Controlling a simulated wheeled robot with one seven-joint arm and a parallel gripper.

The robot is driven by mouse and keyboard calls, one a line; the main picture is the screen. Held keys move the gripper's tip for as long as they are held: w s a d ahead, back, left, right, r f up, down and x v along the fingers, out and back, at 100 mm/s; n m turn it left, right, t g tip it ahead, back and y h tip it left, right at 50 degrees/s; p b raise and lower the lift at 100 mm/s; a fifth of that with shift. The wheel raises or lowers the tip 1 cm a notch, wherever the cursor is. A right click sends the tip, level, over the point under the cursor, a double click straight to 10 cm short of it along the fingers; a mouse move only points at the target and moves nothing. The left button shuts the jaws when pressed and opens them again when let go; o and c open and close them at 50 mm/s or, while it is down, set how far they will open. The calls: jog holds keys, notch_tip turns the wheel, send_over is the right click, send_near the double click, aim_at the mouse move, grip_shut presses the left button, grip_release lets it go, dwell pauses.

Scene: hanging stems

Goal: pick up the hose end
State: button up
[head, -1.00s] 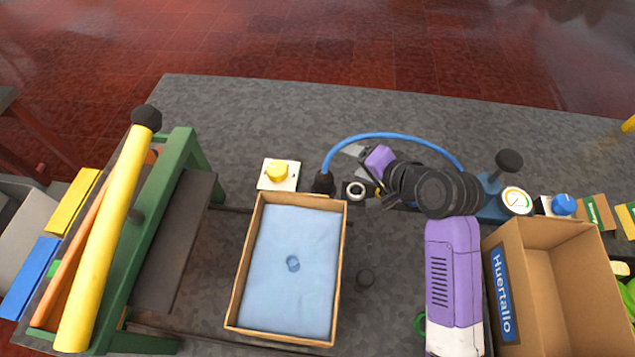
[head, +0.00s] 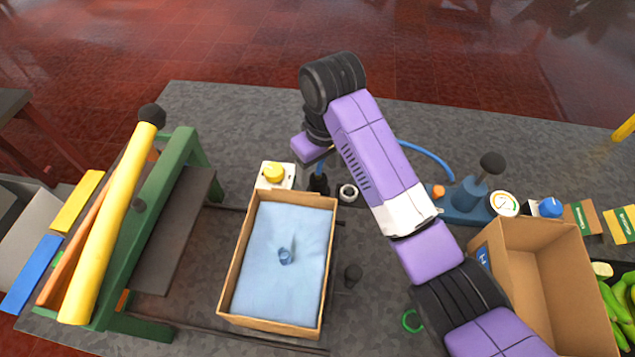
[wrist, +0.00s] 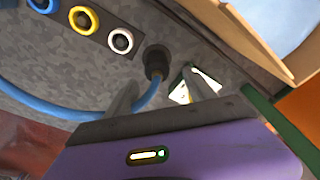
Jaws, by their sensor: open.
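The hose end is a black cap (head: 318,184) on a blue hose (head: 425,157), just behind the cardboard box with the blue cloth. In the wrist view the hose end (wrist: 156,62) stands up from the grey surface, and the blue hose (wrist: 60,108) bends away to the left. My gripper (wrist: 160,80) is open and empty. In that view its two fingers lie on either side of the line to the hose end, which appears beyond the tips. In the head view the gripper's purple body hangs just above and behind the hose end. Its fingertips are hidden there.
A cloth-lined box (head: 244,250) stands in front of the hose end. A yellow knob on a white plate (head: 275,176) is to its left, a white ring (head: 348,193) to its right. A blue device (head: 463,200) and an open carton (head: 540,275) stand farther right.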

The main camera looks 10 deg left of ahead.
aim_at(319, 178)
jog(key=shift+w+d+f+p, duration=0.1)
jog(key=shift+f+p, duration=0.2)
jog(key=shift+f, duration=1.25)
jog(key=shift+w+f+p, duration=0.1)
jog(key=shift+f+p, duration=0.2)
jog(key=shift+f, duration=1.2)
grip_shut()
